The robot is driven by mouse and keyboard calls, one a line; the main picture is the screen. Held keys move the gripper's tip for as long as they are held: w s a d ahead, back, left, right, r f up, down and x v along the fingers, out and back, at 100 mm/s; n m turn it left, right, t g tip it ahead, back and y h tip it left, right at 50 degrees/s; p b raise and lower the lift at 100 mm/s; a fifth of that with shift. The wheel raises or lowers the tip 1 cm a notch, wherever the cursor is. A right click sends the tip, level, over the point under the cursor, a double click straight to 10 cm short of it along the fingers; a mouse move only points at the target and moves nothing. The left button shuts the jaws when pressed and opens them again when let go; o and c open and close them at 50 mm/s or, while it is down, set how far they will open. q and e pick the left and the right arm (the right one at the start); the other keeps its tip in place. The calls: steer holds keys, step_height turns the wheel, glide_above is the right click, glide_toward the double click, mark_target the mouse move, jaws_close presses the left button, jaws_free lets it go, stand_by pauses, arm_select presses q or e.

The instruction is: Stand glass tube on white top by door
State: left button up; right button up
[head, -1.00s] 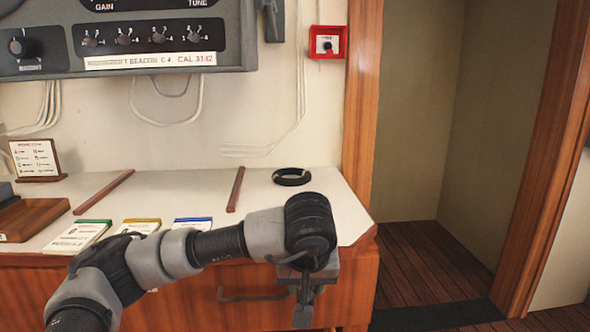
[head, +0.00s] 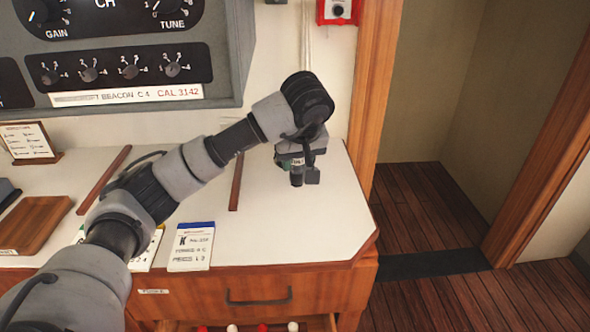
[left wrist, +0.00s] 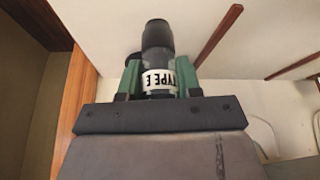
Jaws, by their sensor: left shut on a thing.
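My left gripper (left wrist: 159,82) is shut on the glass tube (left wrist: 158,62), which has a dark end and a white band reading "TYPE E". The tube sits between green finger pads in the left wrist view. In the head view the left gripper (head: 304,172) is over the back right part of the white top (head: 290,225), near the door. The tube is hard to make out there, and I cannot tell whether it touches the top. My right gripper is not in view.
A brown strip (head: 236,182) lies left of the gripper. A card with a blue edge (head: 191,247) lies at the front of the top. A doorway with a wooden frame (head: 541,150) is at right. Below, an open drawer (head: 310,324) holds red and white things.

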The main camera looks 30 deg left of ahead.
arm_select(q)
steer(key=shift+a, duration=0.35)
steer(key=w+a+f, duration=0.1)
steer(key=a+f, duration=0.2)
steer(key=w+a+f+p, duration=0.1)
steer(key=a+f, duration=0.2)
steer(key=f, duration=0.1)
steer(key=w+a+f, duration=0.2)
steer(key=a+f, duration=0.1)
steer(key=shift+a+f, duration=0.2)
steer(key=shift+a, duration=0.2)
steer(key=shift+f, duration=0.1)
steer(key=shift+f, duration=0.2)
steer(key=o, duration=0.9)
